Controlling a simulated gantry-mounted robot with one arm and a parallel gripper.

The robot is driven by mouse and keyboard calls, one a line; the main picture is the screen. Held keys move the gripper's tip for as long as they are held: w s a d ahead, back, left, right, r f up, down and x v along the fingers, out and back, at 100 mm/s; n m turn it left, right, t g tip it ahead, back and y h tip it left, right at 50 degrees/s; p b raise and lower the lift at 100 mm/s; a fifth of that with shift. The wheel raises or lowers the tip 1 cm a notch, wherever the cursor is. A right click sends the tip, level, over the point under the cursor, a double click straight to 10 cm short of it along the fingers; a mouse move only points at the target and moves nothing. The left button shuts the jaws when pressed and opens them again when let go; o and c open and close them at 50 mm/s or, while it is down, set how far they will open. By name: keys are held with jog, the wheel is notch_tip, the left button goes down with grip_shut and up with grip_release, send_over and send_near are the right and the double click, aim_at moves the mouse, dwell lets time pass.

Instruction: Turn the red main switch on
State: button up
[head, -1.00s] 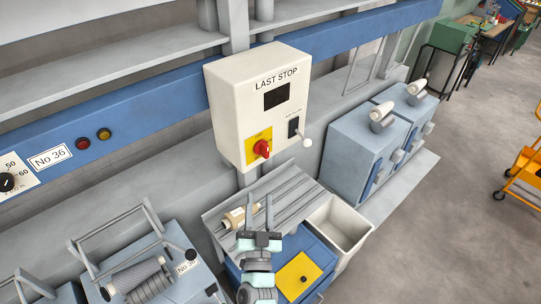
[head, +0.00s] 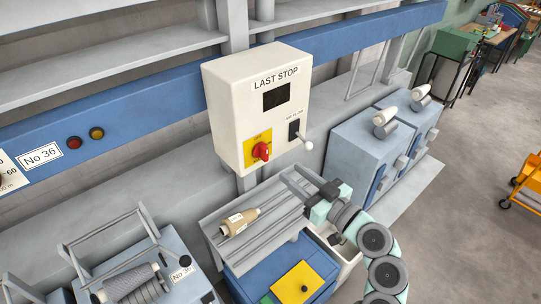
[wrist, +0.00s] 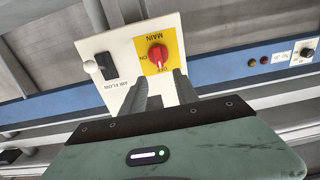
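The red main switch (head: 261,151) sits on a yellow plate (head: 250,158) at the lower left of the white LAST STOP box (head: 225,110). In the wrist view, turned upside down, the red knob (wrist: 158,57) sits on its yellow plate with MAIN, ON and OFF lettering. Its handle looks lined up towards OFF. My gripper (head: 297,182) is below and right of the box in the head view, apart from the switch. In the wrist view its two fingers (wrist: 160,92) stand apart with nothing between them, pointing towards the box.
An air flow switch (head: 294,129) and a pale ball-ended lever (head: 307,145) are on the box, right of the red switch. A wound bobbin (head: 239,220) lies on the grey ridged tray below. Blue-grey machine boxes (head: 365,150) stand to the right.

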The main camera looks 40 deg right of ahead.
aim_at(267, 153)
jog(key=w+p, duration=0.1)
jog(key=w, duration=0.2)
jog(key=w+p, duration=0.1)
jog(key=w, duration=0.2)
jog(key=w+p, duration=0.1)
jog(key=w, duration=0.1)
jog(key=shift+w+d+r, duration=0.15)
jog(key=shift+w+d, duration=0.1)
jog(key=shift+w, duration=0.7)
jog(key=shift+c, duration=0.5)
grip_shut()
